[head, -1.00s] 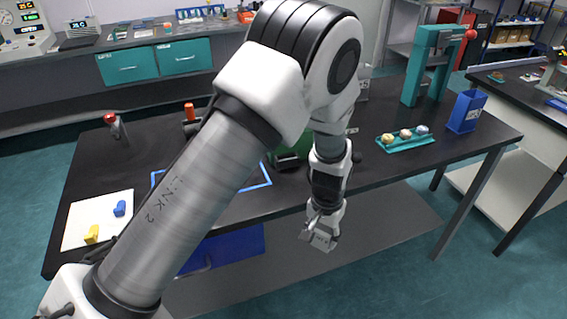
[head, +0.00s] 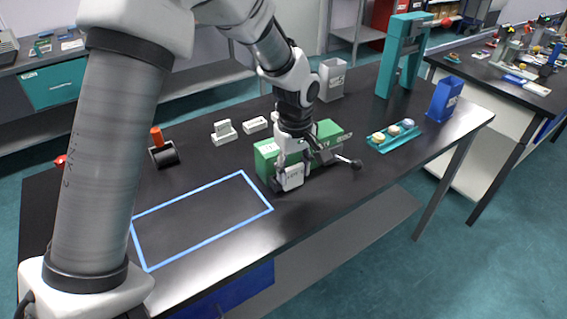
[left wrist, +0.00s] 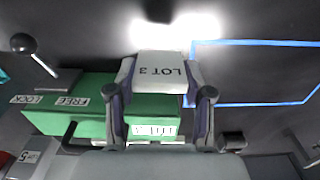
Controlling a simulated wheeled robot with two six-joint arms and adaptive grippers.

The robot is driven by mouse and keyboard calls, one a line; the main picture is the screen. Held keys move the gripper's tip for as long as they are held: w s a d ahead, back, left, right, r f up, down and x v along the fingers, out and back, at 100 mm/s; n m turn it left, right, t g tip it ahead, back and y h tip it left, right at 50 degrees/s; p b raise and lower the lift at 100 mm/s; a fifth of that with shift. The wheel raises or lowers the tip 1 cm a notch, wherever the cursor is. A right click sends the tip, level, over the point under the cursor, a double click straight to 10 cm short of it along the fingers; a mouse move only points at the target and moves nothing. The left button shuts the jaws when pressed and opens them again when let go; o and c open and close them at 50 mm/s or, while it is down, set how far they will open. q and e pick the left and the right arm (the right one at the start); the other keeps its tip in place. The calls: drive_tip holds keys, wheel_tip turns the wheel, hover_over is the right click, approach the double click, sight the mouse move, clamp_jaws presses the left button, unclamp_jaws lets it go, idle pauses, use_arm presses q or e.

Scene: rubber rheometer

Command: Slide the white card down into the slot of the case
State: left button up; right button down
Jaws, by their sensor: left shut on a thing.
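My left gripper (head: 289,170) is shut on a white card (left wrist: 160,72) marked "LOT 3". The card also shows in the head view (head: 291,178), at the robot-side face of the green case (head: 265,157). In the left wrist view the card lies between the two fingers, with the case (left wrist: 95,122) behind and to the left. The gripper and wrist cover the middle of the case, and its slot cannot be made out. I cannot tell whether the card touches the case. My right gripper is not in view.
A lever with a black ball (head: 356,163) sticks out at the case's right. White holders (head: 224,137), a grey bin (head: 331,82), a teal tray (head: 396,143) and a blue box (head: 445,97) stand around. The blue-outlined area (head: 200,220) is bare.

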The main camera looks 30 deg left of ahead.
use_arm(q)
drive_tip(key=w+a, duration=0.1)
drive_tip(key=a, duration=0.1)
drive_tip(key=w+a+f, duration=0.1)
drive_tip(key=a, duration=0.1)
drive_tip(key=shift+w+p, duration=0.3)
drive_tip(key=shift+w, duration=0.1)
drive_tip(key=shift+w+a, duration=0.15)
drive_tip(key=shift+w, duration=0.05)
drive_tip(key=shift+w+a+r, duration=0.15)
drive_tip(key=shift+a, duration=0.15)
wheel_tip(320, 180, down, 4)
drive_tip(key=shift+a+r+p, duration=0.1)
drive_tip(key=shift+p, duration=0.45)
drive_tip(key=shift+w, duration=0.1)
drive_tip(key=o, duration=0.7)
drive_tip(key=shift+s, duration=0.2)
drive_tip(key=shift+o, duration=1.2)
drive_tip(key=shift+w, duration=0.1)
